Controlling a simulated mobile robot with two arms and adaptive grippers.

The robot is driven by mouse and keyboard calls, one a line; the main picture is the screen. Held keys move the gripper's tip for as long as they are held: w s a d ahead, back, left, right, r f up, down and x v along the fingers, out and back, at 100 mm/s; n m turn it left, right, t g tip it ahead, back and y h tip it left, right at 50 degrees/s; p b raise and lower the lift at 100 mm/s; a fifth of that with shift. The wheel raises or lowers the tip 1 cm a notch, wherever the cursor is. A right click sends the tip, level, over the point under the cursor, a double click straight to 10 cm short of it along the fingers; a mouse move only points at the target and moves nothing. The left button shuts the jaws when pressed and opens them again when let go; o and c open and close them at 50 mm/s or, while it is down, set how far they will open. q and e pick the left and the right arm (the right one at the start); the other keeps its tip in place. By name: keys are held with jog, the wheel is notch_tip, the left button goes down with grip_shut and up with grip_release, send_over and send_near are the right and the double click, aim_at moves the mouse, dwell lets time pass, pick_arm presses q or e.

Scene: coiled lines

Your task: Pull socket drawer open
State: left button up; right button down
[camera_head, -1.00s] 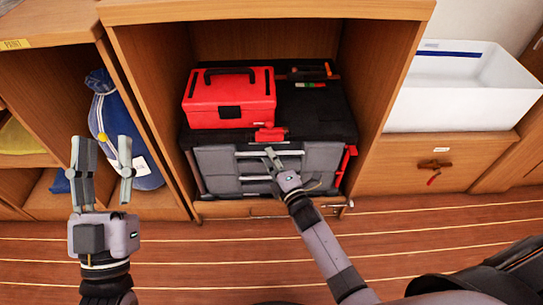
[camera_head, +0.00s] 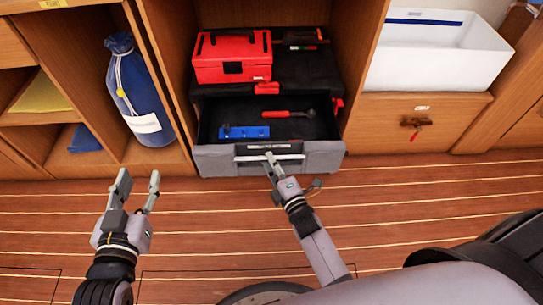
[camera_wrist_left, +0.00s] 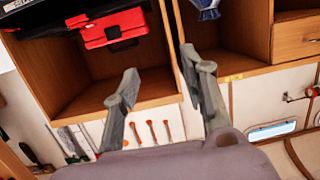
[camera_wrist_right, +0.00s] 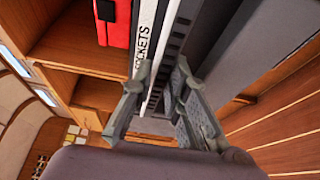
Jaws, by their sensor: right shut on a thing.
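The socket drawer (camera_head: 215,160) of a black tool chest (camera_head: 300,72) is pulled well out from the cabinet. Inside it lie a blue socket rail (camera_head: 243,132) and a red-handled ratchet (camera_head: 290,113). My right gripper (camera_head: 270,158) is shut on the drawer's pale handle at the middle of the drawer front. In the right wrist view the fingers straddle the handle beside a white label strip (camera_wrist_right: 146,40) ending in "OCKETS". My left gripper (camera_head: 138,184) is open and empty above the floor, left of the drawer; its spread fingers show in the left wrist view (camera_wrist_left: 160,95).
A red toolbox (camera_head: 232,68) sits on top of the chest. A blue bag (camera_head: 138,90) stands in the left cubby. A white bin (camera_head: 440,60) rests on the right cabinet, above a closed wooden drawer (camera_head: 385,125). The plank floor in front is clear.

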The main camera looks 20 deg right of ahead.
pick_arm(q)
jog(key=shift+s+a+f+g, duration=0.25)
jog(key=shift+s+f+g, duration=0.15)
jog(key=shift+s+f, duration=0.2)
pick_arm(e)
jog(key=shift+s+a, duration=0.2)
jog(key=shift+s, duration=0.55)
jog(key=c, duration=1.6)
grip_release()
jog(key=shift+o, duration=0.2)
jog(key=shift+s, duration=0.1)
jog(key=s+d, duration=0.1)
jog(key=s, duration=1)
jog(key=shift+s+d, duration=0.2)
jog(key=shift+s, duration=0.15)
